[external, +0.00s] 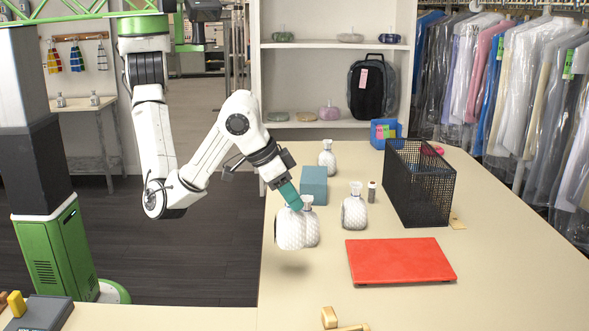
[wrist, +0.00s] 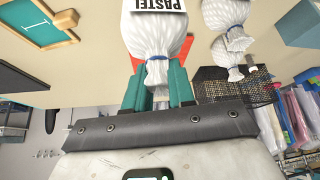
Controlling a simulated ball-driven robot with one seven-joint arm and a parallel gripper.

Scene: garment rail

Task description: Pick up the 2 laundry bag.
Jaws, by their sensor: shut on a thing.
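My gripper (external: 292,200) has teal fingers and is shut on the neck of a white quilted laundry bag (external: 297,230). The bag hangs upright above the left part of the table, with a shadow below it. In the wrist view the held bag (wrist: 155,40) bears a label reading PASTEL, and its neck is between the fingers (wrist: 160,92). Two similar white bags stand on the table: one (external: 354,213) to the right and one (external: 327,159) farther back. They also show in the wrist view, one (wrist: 226,52) and another (wrist: 222,14). No number is readable on any bag.
A teal box (external: 314,183) stands just behind the held bag. A small bottle (external: 371,191), a black mesh basket (external: 420,185) and a red board (external: 398,261) lie to the right. Wooden pieces (external: 330,318) are at the front.

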